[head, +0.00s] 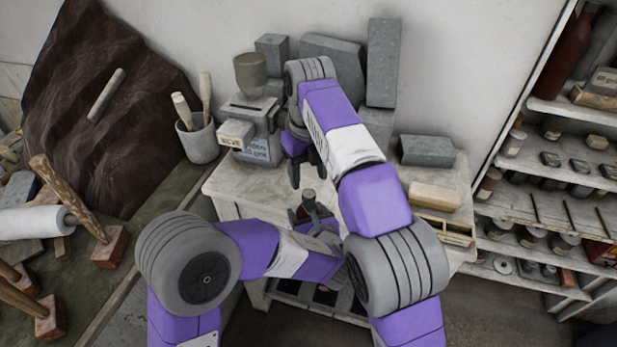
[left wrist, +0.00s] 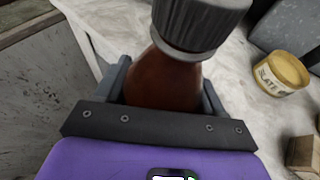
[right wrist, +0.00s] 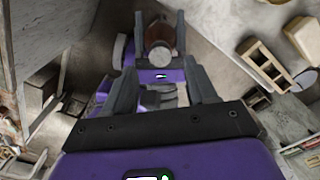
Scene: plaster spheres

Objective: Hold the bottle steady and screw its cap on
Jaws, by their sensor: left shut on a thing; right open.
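I cannot tell how tightly the cap sits. My left gripper (left wrist: 165,92) is shut on the bottle's body, one finger on each side. In the head view the cap (head: 309,194) shows above the left gripper (head: 310,210), and most of the bottle is hidden. My right gripper (head: 307,172) is open and empty above the cap. In the right wrist view the cap (right wrist: 159,57) lies beyond and between the open fingers.
The pale table (head: 228,187) carries grey stone blocks (head: 427,151) at the back and a tan block (head: 434,196) at the right. A yellow tin (left wrist: 282,75) stands right of the bottle. A tool pot (head: 198,143) stands left, shelves (head: 540,180) right.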

